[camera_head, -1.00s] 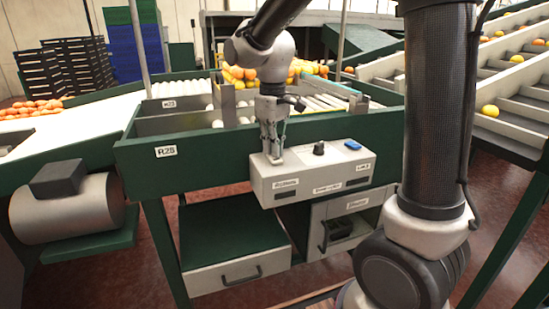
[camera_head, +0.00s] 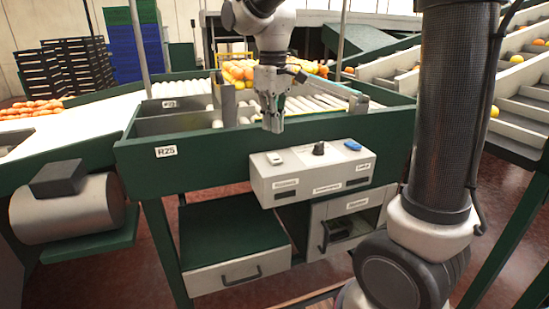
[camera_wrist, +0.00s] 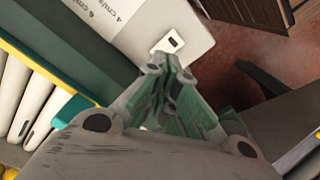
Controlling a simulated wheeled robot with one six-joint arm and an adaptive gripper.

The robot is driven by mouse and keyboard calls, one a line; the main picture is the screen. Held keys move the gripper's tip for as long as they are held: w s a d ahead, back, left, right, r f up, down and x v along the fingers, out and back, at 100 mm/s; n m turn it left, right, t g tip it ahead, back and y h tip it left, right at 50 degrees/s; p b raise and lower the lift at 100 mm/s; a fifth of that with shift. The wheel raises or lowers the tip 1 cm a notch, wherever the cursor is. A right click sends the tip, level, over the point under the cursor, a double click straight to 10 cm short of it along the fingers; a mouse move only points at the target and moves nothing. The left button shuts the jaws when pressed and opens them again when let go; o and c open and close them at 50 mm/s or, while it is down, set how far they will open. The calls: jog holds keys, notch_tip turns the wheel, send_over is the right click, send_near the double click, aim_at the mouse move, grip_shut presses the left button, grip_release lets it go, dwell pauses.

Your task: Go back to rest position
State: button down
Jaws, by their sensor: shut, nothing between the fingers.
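My gripper (camera_head: 273,124) is shut and empty. It points down in the head view, above and behind the left end of the control box. It also shows in the wrist view (camera_wrist: 170,75), with its fingers together. The pale control box (camera_head: 312,187) sits on the front of the green sorting table. It carries a white rocker switch (camera_head: 274,158) on the left, a black knob (camera_head: 319,148) in the middle and a blue button (camera_head: 353,145) on the right. The switch also shows in the wrist view (camera_wrist: 169,42), just beyond the fingertips and apart from them.
The green table (camera_head: 200,160) has raised walls around a roller bed (camera_head: 315,103). Oranges (camera_head: 240,72) lie behind it. A drawer (camera_head: 238,272) and an open compartment (camera_head: 345,228) are below. A sloped conveyor (camera_head: 500,75) stands at the right.

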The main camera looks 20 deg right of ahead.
jog(key=shift+w+f, duration=0.1)
jog(key=shift+f, duration=0.05)
jog(key=shift+s+d+f+m, duration=0.2)
jog(key=shift+s+f+m, duration=0.2)
jog(key=shift+s+f, duration=0.4)
jog(key=s, duration=0.1)
jog(key=d, duration=0.1)
jog(key=s, duration=0.1)
jog(key=shift+s+d+f+m, duration=0.25)
jog(key=shift+s+d+m, duration=0.05)
jog(key=shift+d+m, duration=0.1)
jog(key=s+d+r+m+t, duration=0.1)
jog(key=s+d+m+t, duration=0.1)
jog(key=s+d, duration=0.3)
jog(key=s+d+r+m+t, duration=0.1)
jog(key=s+d+m+t, duration=0.1)
jog(key=s+d, duration=0.4)
jog(key=s, duration=0.5)
jog(key=shift+s, duration=0.35)
